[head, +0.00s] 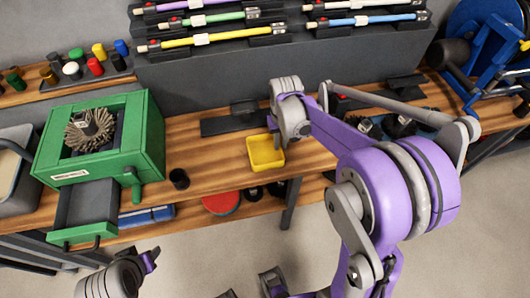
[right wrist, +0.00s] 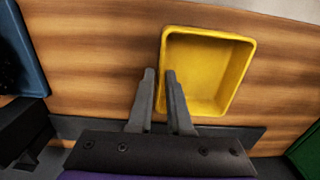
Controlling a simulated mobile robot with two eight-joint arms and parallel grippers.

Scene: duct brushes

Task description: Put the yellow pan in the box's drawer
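The yellow pan (head: 265,152) is a small square tray on the wooden bench near its front edge. In the right wrist view the pan (right wrist: 212,65) fills the upper middle. My right gripper (right wrist: 160,75) has its two fingers close together, one on each side of the pan's left wall; whether they press on it I cannot tell. In the head view my right wrist hides the fingers. The green box (head: 140,145) stands at the left with its grey drawer (head: 87,205) pulled out, looking empty. My left gripper (head: 150,258) is low at the left, away from the pan.
A round brush (head: 90,130) sits in the box's top. A small black cup (head: 179,179) stands between box and pan. A red disc (head: 221,202) and a blue case (head: 146,216) lie on the lower shelf. Racked coloured rods (head: 215,40) line the back.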

